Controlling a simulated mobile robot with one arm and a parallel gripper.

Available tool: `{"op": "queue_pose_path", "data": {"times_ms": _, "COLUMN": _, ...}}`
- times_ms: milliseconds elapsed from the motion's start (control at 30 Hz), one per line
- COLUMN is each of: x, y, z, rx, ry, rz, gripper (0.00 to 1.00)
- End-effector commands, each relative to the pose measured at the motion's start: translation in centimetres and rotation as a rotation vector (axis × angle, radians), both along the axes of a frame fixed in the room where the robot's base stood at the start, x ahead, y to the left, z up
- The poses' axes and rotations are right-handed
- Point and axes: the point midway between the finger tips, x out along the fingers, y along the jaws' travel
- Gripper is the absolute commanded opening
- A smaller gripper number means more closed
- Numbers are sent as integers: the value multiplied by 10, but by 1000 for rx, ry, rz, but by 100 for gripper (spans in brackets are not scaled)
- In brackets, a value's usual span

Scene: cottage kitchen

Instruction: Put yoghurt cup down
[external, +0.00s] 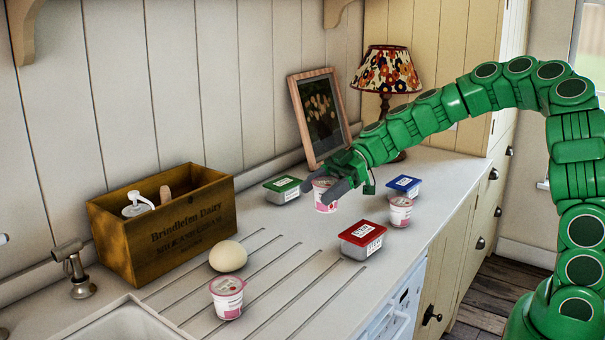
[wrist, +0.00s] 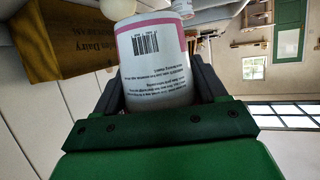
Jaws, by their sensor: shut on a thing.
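A white and pink yoghurt cup (external: 325,196) is between the fingers of my gripper (external: 340,180), above or on the countertop; I cannot tell whether its base touches. In the wrist view the same cup (wrist: 155,62) shows its barcode and printed text, with a dark finger on each side. My gripper (wrist: 158,88) is shut on it. The fingers hide part of the cup in the external view. Two other yoghurt cups stand on the counter: one (external: 400,211) at the right and one (external: 227,298) in the front on the grooved drainer.
A green-lidded tub (external: 282,190), a blue-lidded tub (external: 403,185) and a red-lidded tub (external: 362,241) surround the held cup. An egg (external: 228,256), a wooden crate (external: 162,225), a picture frame (external: 319,117) and a lamp (external: 386,72) stand on the counter (external: 445,168).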

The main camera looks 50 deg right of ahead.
Motion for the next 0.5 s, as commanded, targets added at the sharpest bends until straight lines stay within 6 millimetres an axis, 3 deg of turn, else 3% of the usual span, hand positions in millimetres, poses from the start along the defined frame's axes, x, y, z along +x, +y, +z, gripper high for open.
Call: {"op": "queue_pose_path", "data": {"times_ms": 500, "x": 65, "y": 12, "z": -34, "rx": 0, "ry": 4, "rz": 1, "gripper": 36}}
